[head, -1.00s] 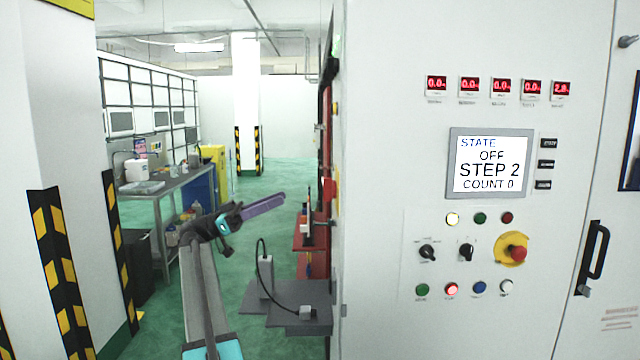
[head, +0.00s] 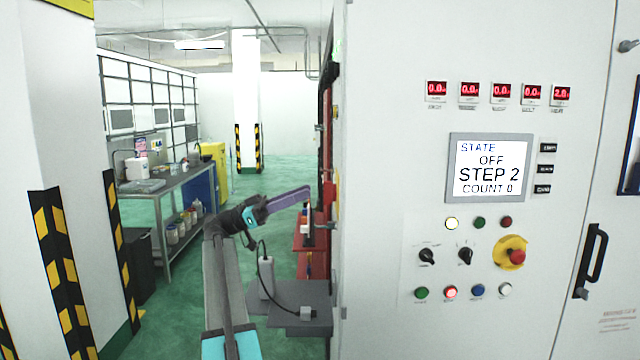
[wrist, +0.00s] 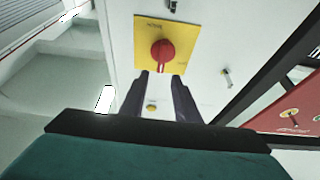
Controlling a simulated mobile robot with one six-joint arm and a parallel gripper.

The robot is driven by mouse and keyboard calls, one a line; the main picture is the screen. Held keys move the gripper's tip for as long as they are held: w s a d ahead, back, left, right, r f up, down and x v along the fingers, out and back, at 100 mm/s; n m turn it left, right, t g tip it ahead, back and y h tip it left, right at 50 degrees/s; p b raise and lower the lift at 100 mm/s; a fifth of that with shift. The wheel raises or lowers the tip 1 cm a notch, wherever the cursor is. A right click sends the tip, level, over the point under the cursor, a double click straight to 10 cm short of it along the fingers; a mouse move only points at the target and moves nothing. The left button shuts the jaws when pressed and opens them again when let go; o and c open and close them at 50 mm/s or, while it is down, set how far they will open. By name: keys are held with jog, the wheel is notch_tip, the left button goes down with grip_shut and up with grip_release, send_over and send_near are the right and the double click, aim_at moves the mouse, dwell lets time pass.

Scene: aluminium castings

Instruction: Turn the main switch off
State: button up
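In the wrist view a red rotary knob (wrist: 163,50) sits on a square yellow plate (wrist: 184,31) on a pale panel. It looks like the main switch; its label is too small to read. My gripper (wrist: 161,76) is open, its two dark fingers apart with bare panel showing between them. The fingertips appear just below the knob, near the plate's lower edge. I cannot tell whether they touch it. In the head view my gripper (head: 308,192) reaches right to the side of the white cabinet; the knob cannot be made out clearly there.
The cabinet front (head: 395,60) has a screen (head: 490,167) reading STATE OFF, STEP 2, COUNT 0, several buttons and a red emergency stop (head: 517,256). A grey ledge (head: 290,295) lies below my arm. A workbench (head: 165,183) stands at the left. Green floor is free between.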

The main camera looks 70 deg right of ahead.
aim_at(330, 193)
jog(key=p+x, duration=0.1)
jog(key=x, duration=0.5)
jog(key=shift+s, duration=0.15)
jog(key=shift+d, duration=0.1)
grip_shut()
